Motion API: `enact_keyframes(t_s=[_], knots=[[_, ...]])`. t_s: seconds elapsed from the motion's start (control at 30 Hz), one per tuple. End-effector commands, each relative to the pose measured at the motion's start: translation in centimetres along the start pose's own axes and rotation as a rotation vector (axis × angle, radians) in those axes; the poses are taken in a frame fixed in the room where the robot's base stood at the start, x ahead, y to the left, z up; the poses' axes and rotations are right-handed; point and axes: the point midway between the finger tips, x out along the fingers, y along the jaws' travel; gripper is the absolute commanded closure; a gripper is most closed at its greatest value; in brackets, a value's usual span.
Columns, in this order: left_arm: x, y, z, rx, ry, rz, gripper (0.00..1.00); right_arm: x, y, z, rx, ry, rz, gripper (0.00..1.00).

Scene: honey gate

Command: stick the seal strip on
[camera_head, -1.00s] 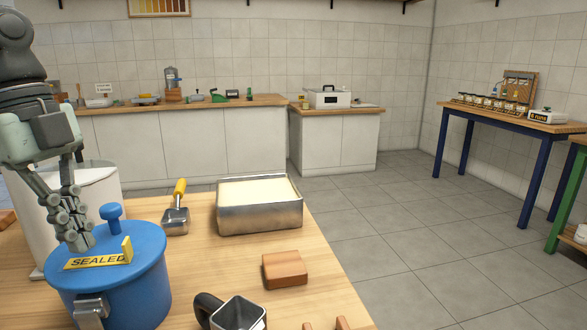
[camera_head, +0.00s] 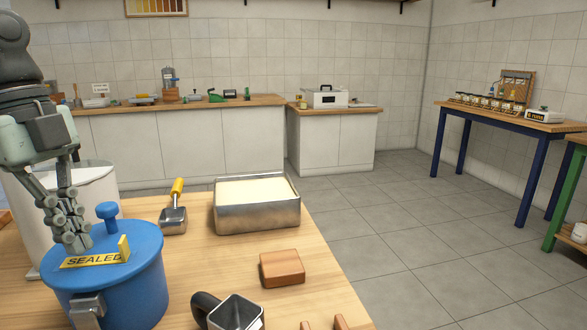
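The yellow seal strip (camera_head: 97,260), marked "SEALED", lies on the lid of the blue drum (camera_head: 145,282). Its right end stands up as a small tab. The lid has a blue knob (camera_head: 107,216), and a metal latch (camera_head: 87,309) is on the drum's front. My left gripper (camera_head: 77,246) points down at the lid just behind the strip. Its fingertips are close together at or just above the lid; I cannot tell whether they touch it or hold anything. My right gripper is not in view.
A white bucket (camera_head: 98,184) stands behind the drum. On the wooden table are a scoop (camera_head: 173,219), a metal tray (camera_head: 258,219) with pale contents, a wooden block (camera_head: 282,269) and a metal jug (camera_head: 238,313). Bare tabletop lies between them.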

Motion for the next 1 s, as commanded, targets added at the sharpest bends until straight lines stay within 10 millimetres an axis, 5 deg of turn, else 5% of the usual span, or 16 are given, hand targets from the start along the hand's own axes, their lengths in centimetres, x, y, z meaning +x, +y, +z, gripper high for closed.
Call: enact_keyframes(t_s=[1.0], knots=[[0.88,0.00,0.17,0.000,0.000,0.000,1.00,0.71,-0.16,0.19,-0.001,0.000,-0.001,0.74]])
